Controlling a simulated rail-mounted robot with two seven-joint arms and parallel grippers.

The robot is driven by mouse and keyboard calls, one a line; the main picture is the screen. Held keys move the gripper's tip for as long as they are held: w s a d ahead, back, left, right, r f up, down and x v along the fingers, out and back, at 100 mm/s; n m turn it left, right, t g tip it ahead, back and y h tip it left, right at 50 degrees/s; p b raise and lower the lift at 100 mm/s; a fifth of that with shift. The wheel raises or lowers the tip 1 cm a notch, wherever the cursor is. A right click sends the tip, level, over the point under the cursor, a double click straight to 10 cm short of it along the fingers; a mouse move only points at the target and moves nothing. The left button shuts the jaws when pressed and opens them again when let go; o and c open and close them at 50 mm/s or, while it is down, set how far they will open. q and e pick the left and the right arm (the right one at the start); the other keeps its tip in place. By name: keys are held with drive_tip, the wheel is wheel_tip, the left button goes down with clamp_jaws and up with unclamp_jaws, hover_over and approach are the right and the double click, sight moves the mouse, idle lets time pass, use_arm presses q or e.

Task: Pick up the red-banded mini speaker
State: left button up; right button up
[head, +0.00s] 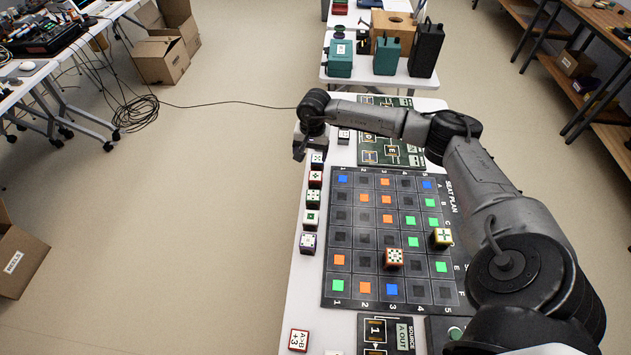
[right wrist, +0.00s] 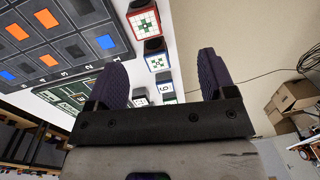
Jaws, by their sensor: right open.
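A small cube-shaped speaker with a red band and a patterned white face (head: 315,179) stands in a column of similar cubes along the table's left edge. A red-banded cube with a green-patterned face (right wrist: 143,24) also shows at the top of the right wrist view; it appears to be the same one. My right gripper (head: 301,152) hangs by the far end of this column, a little beyond and left of the red-banded cube. In the right wrist view its two dark fingers are wide apart with nothing held. My left gripper is out of view.
Other cubes stand close by, including a green-banded one (head: 313,198) and a purple-banded one (head: 308,243). A dark seat-plan board (head: 329,292) with coloured squares lies right of them. Another red-edged cube (head: 298,340) is near the front. Teal and black cases (head: 426,48) stand on a table behind.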

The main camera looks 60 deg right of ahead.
sight(315, 176)
drive_tip(key=shift+n+g, duration=0.4)
drive_tip(key=f, duration=0.5)
drive_tip(key=s+f+b, duration=0.1)
drive_tip(key=f, duration=0.1)
drive_tip(key=shift+d+f, duration=0.3)
drive_tip(key=shift+s+f+b, duration=0.1)
drive_tip(key=shift+f+b, duration=0.55)
drive_tip(key=shift+f, duration=2.55)
drive_tip(key=shift+d, duration=0.1)
drive_tip(key=shift+c, duration=0.4)
drive_tip(key=c, duration=1)
drive_tip(key=shift+o, duration=0.2)
